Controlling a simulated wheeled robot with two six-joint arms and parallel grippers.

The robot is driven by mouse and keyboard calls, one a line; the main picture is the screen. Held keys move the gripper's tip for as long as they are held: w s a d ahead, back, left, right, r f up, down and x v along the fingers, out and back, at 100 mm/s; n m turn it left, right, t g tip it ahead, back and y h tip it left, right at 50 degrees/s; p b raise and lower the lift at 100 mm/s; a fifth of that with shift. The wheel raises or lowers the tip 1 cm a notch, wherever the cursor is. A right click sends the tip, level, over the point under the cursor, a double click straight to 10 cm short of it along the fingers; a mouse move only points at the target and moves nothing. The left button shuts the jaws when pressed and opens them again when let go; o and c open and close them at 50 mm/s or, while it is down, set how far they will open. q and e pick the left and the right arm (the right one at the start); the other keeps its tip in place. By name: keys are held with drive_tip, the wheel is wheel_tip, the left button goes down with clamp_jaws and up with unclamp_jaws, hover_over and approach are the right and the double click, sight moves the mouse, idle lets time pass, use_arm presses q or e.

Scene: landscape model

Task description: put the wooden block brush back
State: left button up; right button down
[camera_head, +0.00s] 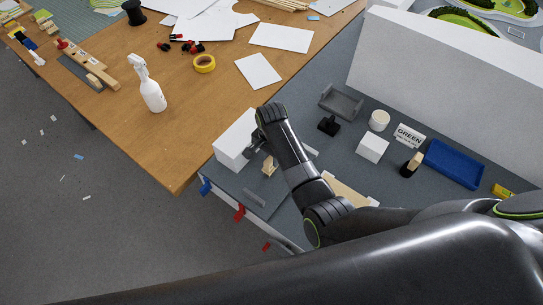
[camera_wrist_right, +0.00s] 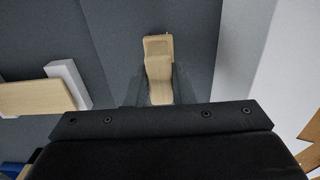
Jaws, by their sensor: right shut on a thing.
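The wooden block brush (camera_head: 269,167) is a small pale wooden piece over the grey table, just right of the white box. My right gripper (camera_wrist_right: 160,88) is shut on it; in the right wrist view the pale wood (camera_wrist_right: 158,68) sits between the two dark fingers. In the head view the fingers are mostly hidden behind my wrist, and the brush shows below it. Whether the brush touches the table is unclear. I see no bristles. My left gripper is not in view.
The white box (camera_head: 233,142) stands close left of the brush. A grey tray (camera_head: 341,103), white cup (camera_head: 379,121), white cube (camera_head: 372,149), GREEN sign (camera_head: 409,137) and blue tray (camera_head: 455,164) stand to the right. A spray bottle (camera_head: 151,92) stands on the wooden table.

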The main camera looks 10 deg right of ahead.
drive_tip(key=shift+f, duration=0.25)
idle(0.6)
drive_tip(key=c, duration=1.2)
unclamp_jaws()
drive_tip(key=shift+o, duration=0.2)
wheel_tip(320, 180, up, 17)
drive_tip(key=p, duration=0.5)
drive_tip(key=shift+r, duration=0.2)
